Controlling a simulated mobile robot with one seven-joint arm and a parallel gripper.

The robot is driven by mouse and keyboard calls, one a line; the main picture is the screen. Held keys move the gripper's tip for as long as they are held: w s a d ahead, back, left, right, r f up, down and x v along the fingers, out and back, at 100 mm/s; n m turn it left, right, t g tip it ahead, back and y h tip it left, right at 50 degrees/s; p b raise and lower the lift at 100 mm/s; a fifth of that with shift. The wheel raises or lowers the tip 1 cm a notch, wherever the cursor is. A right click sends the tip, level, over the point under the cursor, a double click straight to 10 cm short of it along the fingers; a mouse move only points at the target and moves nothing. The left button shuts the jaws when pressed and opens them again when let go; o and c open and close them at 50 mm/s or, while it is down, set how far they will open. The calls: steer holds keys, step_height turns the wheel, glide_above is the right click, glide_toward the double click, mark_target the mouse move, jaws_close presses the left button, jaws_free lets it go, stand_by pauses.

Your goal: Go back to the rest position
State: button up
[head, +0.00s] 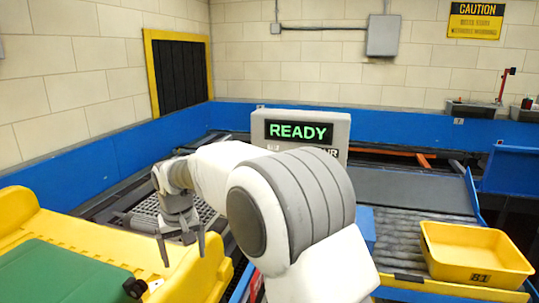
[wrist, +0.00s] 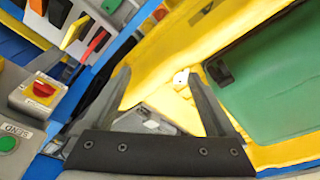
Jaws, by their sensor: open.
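My gripper (head: 182,243) is open and empty in the head view, at the left of the arm, with its fingers pointing down beside the yellow tray's right end. In the wrist view my gripper (wrist: 158,92) shows two dark fingers spread apart with nothing between them. The large yellow tray (head: 100,243) with a green panel (head: 62,277) lies at the lower left. It also fills the upper right of the wrist view (wrist: 178,48). My white arm covers the middle of the head view and hides what is behind it.
A yellow bin (head: 470,240) marked 81 sits on rollers (head: 405,225) at the right. A grey sign (head: 300,131) reads READY. A box with a red knob (wrist: 42,92) and a green button is at the wrist view's left. Blue walls (head: 90,173) border the line.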

steer(key=s+d+r+m+t+b, duration=0.1)
steer(key=s+d+r, duration=0.2)
steer(key=d, duration=0.4)
steer(key=s+d+r+m+b, duration=0.1)
steer(key=s+d+r, duration=0.2)
steer(key=d, duration=0.4)
steer(key=s+d+r+m+t+b, duration=0.1)
steer(key=s+d+r, duration=0.2)
steer(key=d, duration=0.4)
steer(key=s+d+f+m+b, duration=0.1)
steer(key=s+d+f, duration=0.1)
steer(key=s+d, duration=0.4)
steer(key=s+d+f+m+t+h+b, duration=0.1)
steer(key=s+d+f, duration=0.2)
steer(key=s+d, duration=0.4)
steer(key=s, duration=0.3)
steer(key=shift+s+f+t+b, duration=0.3)
steer(key=shift+s, duration=0.05)
steer(key=shift+d, duration=0.1)
